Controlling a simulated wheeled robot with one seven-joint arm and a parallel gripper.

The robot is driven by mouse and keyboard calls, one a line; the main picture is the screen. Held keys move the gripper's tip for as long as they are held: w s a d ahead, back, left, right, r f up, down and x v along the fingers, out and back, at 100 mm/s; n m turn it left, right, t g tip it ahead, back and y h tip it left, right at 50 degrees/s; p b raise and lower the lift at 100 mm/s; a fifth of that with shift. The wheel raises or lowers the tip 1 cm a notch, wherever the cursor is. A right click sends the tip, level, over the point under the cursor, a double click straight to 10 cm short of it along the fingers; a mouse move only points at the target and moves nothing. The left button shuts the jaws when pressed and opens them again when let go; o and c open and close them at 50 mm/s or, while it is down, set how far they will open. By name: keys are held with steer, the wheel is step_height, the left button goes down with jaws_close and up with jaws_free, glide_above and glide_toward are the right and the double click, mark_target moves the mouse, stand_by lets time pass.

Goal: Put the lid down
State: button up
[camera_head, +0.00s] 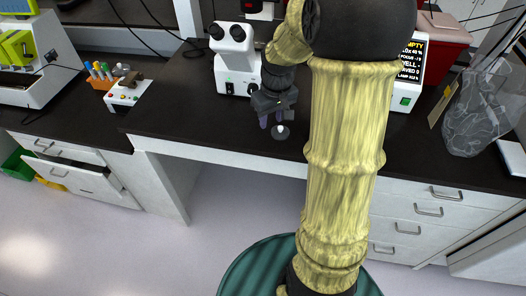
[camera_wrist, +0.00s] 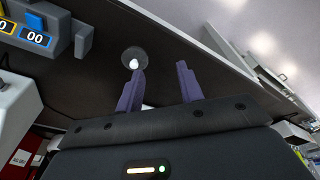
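The lid (camera_head: 277,134) looks like a small round grey disc with a white knob. It appears to lie flat on the dark counter near its front edge, in front of the microscope. It also shows in the wrist view (camera_wrist: 128,53), just beyond the tip of the left purple finger. My gripper (camera_head: 276,120) is close above the lid in the head view. In the wrist view my gripper (camera_wrist: 160,68) has its two purple fingers apart with nothing between them. I cannot tell whether the left finger touches the knob.
A white microscope (camera_head: 236,60) stands behind my gripper. A rack with coloured caps (camera_head: 108,75) and a small white control box (camera_head: 128,90) are at the left. A display device (camera_head: 408,75) and a clear bag (camera_head: 475,112) are at the right. An open drawer (camera_head: 75,180) juts out below left.

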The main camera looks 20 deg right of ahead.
steer(key=s+a+f+m, duration=0.1)
steer(key=s+a+f, duration=0.1)
steer(key=s+a, duration=0.7)
steer(key=s, duration=0.3)
steer(key=shift+s+f+m+t, duration=0.15)
steer(key=shift+s+m+t, duration=0.15)
steer(key=shift+s+t, duration=0.1)
